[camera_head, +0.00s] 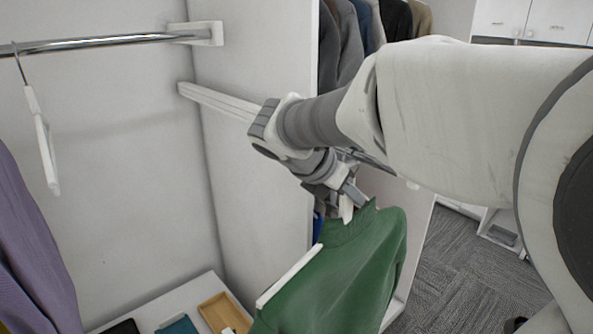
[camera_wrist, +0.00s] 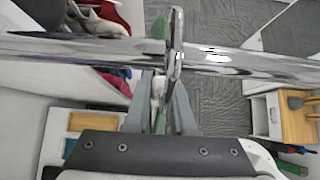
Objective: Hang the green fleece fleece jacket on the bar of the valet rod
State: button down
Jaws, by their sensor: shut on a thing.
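The green fleece jacket (camera_head: 355,262) hangs below my gripper (camera_head: 348,194) on a white hanger (camera_head: 290,276), whose one arm shows at the left. My gripper is shut on the hanger's neck, and the jacket is clear of the floor. In the wrist view my gripper (camera_wrist: 163,105) holds the white neck, and a shiny metal hook (camera_wrist: 175,45) rises from it. A chrome bar (camera_wrist: 235,60) crosses that view close behind or under the hook. I cannot tell whether the hook rests on it. In the head view my arm hides the hook and that bar.
A chrome rail (camera_head: 100,41) at upper left carries an empty white hanger (camera_head: 45,140) and stands near a purple garment (camera_head: 30,245). A pale beam (camera_head: 218,101) juts from the panel. A wooden tray (camera_head: 224,312) lies on the shelf below. Dark garments (camera_head: 345,45) hang behind.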

jog(key=shift+f, duration=0.2)
jog(key=c, duration=0.7)
grip_release()
jog(key=shift+f, duration=0.1)
jog(key=v, duration=1.6)
jog(key=s+d+f+m+y, duration=0.2)
jog(key=s+d+f+m, duration=0.1)
jog(key=m, duration=0.5)
jog(key=s+d+f+m+y, duration=0.2)
jog(key=s+f+m, duration=0.4)
jog(key=f+m, duration=0.1)
jog(key=s+d+f+m+y, duration=0.3)
jog(key=s+f+m, duration=0.2)
jog(key=m, duration=0.5)
jog(key=shift+s+d+f, duration=0.15)
jog(key=shift+d+f, duration=0.15)
jog(key=shift+f, duration=0.2)
